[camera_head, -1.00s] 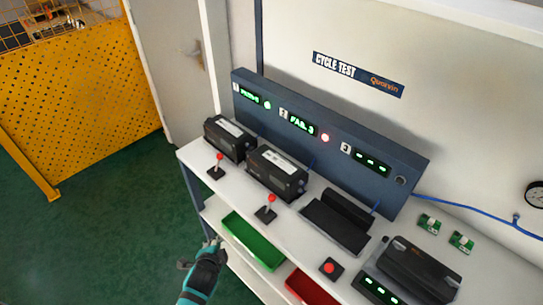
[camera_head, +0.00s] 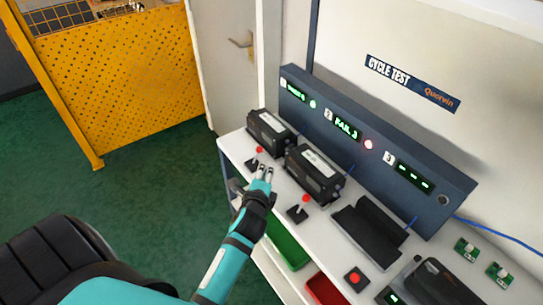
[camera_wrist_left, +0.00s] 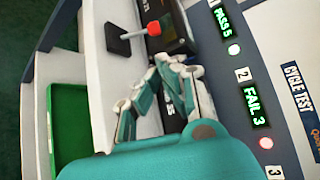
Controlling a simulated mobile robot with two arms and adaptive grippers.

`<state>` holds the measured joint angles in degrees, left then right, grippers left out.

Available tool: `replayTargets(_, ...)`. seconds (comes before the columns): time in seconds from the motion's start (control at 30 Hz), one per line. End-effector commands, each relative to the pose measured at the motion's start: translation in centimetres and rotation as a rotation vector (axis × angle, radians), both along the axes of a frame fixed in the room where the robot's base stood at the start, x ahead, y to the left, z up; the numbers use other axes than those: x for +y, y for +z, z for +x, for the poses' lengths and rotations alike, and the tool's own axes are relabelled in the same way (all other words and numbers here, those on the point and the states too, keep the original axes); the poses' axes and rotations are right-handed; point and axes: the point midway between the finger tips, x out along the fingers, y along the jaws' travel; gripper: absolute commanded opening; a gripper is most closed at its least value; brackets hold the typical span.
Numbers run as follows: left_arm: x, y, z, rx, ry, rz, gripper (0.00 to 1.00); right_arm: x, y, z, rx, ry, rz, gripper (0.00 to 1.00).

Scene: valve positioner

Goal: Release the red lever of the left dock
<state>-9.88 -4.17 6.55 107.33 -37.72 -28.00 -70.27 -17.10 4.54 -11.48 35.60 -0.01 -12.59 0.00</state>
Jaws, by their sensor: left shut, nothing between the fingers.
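The red lever of the left dock (camera_head: 259,150) stands upright on its small black base, in front of the leftmost black unit (camera_head: 271,133). It also shows in the left wrist view (camera_wrist_left: 153,29), above the fingers. My left gripper (camera_head: 265,172) is shut and empty, just in front of and below this lever in the head view, and appears apart from it. In the left wrist view its fingers (camera_wrist_left: 160,82) are close together. A second red lever (camera_head: 305,199) stands at the middle dock, before another black unit (camera_head: 314,172). My right gripper is not in view.
The blue panel (camera_head: 376,150) behind the docks shows green readings, with "FAIL 3" at dock 2 and a red lamp. The third dock (camera_head: 367,232) is empty, with its red lever (camera_head: 353,277) low. Green (camera_head: 289,249) and red (camera_head: 325,290) bins sit below the white bench.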

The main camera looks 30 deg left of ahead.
Motion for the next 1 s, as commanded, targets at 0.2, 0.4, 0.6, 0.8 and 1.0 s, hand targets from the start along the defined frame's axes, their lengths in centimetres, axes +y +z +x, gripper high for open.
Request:
replayTargets(0.2,0.1,-0.1,0.2,0.0,0.001,-0.002,0.0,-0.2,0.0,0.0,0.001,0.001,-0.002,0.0)
replayTargets(0.4,1.0,-0.6,2.3,0.0,0.001,-0.003,0.0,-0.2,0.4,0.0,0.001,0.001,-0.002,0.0)
replayTargets(0.6,2.4,-1.7,5.6,0.001,0.002,-0.004,0.0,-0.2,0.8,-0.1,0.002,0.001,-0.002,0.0)
replayTargets(0.8,3.5,-2.5,7.9,0.0,0.002,-0.004,0.0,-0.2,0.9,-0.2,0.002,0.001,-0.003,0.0)
replayTargets(1.0,3.8,-2.8,8.8,0.0,0.0,-0.004,0.0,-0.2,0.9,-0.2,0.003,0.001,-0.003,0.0)
